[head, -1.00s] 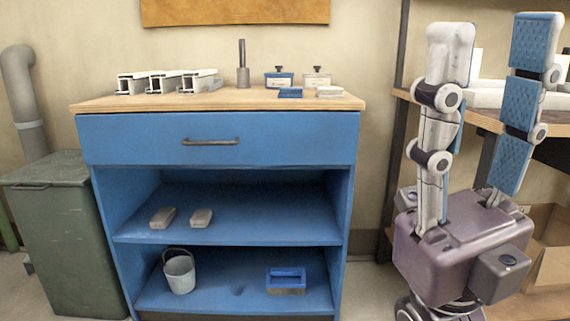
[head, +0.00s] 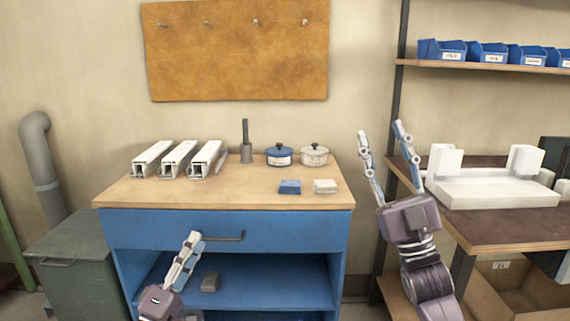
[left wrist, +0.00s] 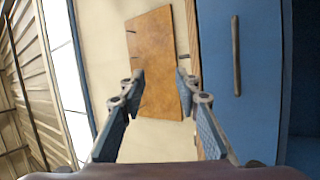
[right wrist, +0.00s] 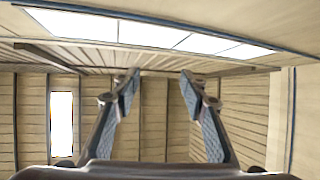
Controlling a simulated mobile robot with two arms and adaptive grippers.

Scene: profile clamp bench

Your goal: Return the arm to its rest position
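My left gripper (head: 192,240) is in front of the blue bench's drawer, left of its handle (head: 222,236). In the left wrist view (left wrist: 160,78) its fingers are apart with nothing between them. My right gripper (head: 381,132) points upward to the right of the bench. In the right wrist view (right wrist: 159,78) its fingers are spread and empty, facing the ceiling. Neither gripper touches anything that I can see.
The bench top (head: 225,195) carries white profiles (head: 180,158), a grey post tool (head: 246,148), a blue pot (head: 280,156), a white pot (head: 314,155) and two small blocks. A shelf rack (head: 505,225) stands right, a green bin (head: 75,280) left.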

